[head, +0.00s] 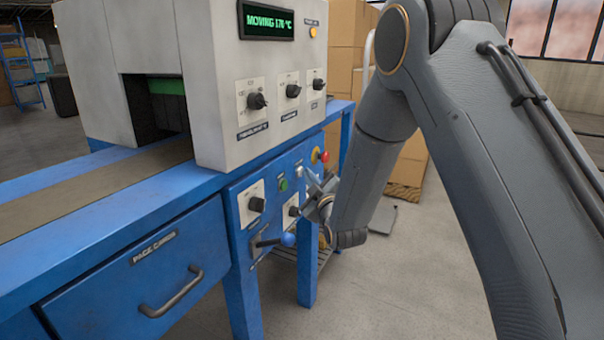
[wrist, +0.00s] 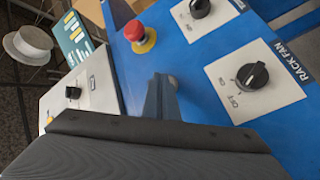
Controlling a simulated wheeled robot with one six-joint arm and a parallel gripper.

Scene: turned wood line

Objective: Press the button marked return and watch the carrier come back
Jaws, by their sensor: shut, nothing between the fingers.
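My gripper (head: 312,188) is at the blue control panel (head: 270,222), its fingers pointing at the panel face. In the wrist view the narrow fingers (wrist: 160,97) are shut with nothing between them, their tips at or very near the panel. I cannot tell contact, and no button marked return can be read; the fingers hide the panel behind them. A green button (head: 283,185) sits left of the gripper. The display (head: 266,20) on the machine reads MOVING 170 °C. The track (head: 95,185) is empty where it shows, and no carrier is visible outside the dark tunnel opening (head: 155,108).
A red mushroom button (wrist: 138,36) is close to the fingers. A RACK FAN knob (wrist: 252,76) is on their right. A drawer handle (head: 171,292) sticks out at front left. Cardboard boxes (head: 345,50) stand behind.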

